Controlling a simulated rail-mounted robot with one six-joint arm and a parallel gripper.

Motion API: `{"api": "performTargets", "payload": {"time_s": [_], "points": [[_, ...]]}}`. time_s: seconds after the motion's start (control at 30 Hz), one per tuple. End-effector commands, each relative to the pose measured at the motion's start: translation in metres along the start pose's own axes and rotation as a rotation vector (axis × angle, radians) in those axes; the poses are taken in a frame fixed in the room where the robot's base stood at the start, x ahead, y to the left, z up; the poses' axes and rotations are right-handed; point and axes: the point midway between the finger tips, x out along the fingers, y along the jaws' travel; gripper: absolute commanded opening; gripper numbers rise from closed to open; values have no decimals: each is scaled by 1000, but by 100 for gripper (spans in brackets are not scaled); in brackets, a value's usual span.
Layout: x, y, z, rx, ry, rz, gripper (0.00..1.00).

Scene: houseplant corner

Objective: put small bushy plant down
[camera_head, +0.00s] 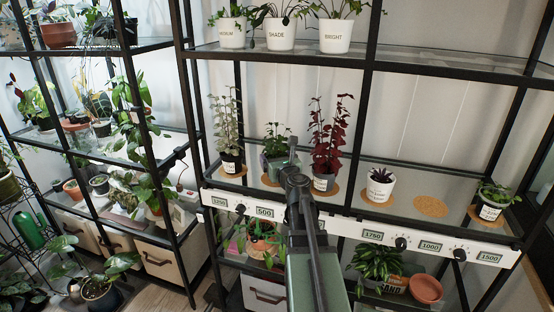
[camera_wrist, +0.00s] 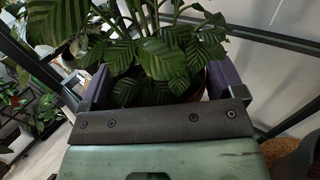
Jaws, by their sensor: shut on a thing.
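The small bushy plant (camera_wrist: 155,58) has broad dark green leaves with paler stripes and fills the upper middle of the wrist view. A strip of its orange-brown pot shows below the leaves. My gripper (camera_wrist: 158,84) is shut on it, with one dark purple finger on each side. The leaves hide most of the pot and its base. A leafy plant in a terracotta pot (camera_head: 262,236) shows at the lower shelf just left of my arm. I cannot tell whether the held pot touches a surface.
The middle shelf (camera_head: 345,205) holds several potted plants on cork mats, and one cork mat (camera_head: 431,206) is empty. A striped plant (camera_head: 374,261) and terracotta pots (camera_head: 425,289) stand low at the right. Black posts frame the shelves. A second plant rack is at the left.

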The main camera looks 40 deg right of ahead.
Motion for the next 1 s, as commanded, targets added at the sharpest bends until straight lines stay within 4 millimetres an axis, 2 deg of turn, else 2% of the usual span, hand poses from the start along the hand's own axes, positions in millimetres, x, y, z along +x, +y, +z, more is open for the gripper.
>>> {"api": "performTargets", "payload": {"time_s": [0.57, 0.6, 0.67, 0.87, 1.0], "points": [[0, 0, -12, 0, 0, 0, 60], [0, 0, -12, 0, 0, 0, 91], [0, 0, -11, 0, 0, 0, 100], [0, 0, -11, 0, 0, 0, 100], [-8, 4, -11, 0, 0, 1, 100]]}}
